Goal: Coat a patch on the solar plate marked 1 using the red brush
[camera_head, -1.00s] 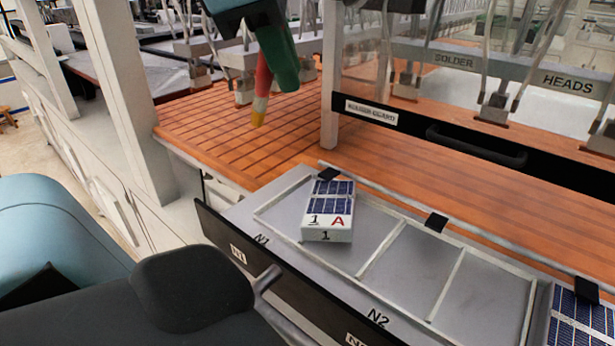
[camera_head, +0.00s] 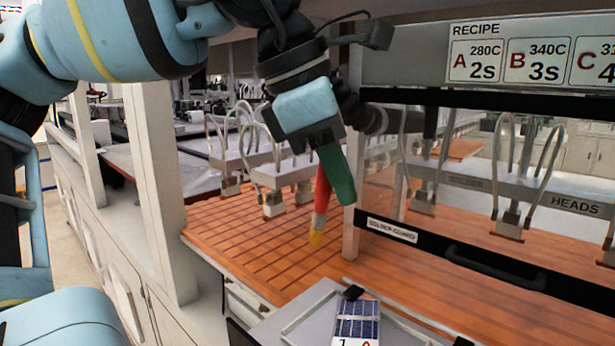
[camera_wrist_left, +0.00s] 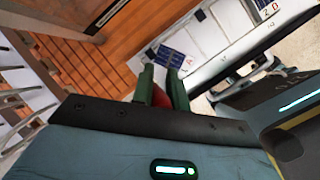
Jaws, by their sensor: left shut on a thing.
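My left gripper (camera_head: 335,178) is shut on the red brush (camera_head: 321,195), whose yellow tip points down. It holds the brush in the air above the orange slatted bed, up and left of the plate in the head view. The solar plate marked 1 (camera_head: 357,322) lies on the grey tray (camera_head: 303,308), its lower part cut off by the frame edge. In the left wrist view the green fingers (camera_wrist_left: 162,86) close on the red handle (camera_wrist_left: 161,97), and the plate (camera_wrist_left: 172,58) shows beyond them. The brush tip is apart from the plate. My right gripper is not in view.
The orange slatted bed (camera_head: 255,235) lies behind the tray. A clear solder guard with a black lower bar (camera_head: 480,259) stands at the right. Solder heads (camera_head: 508,234) hang behind it. A white post (camera_head: 160,180) rises at the left. A recipe sign (camera_head: 530,55) is at the top right.

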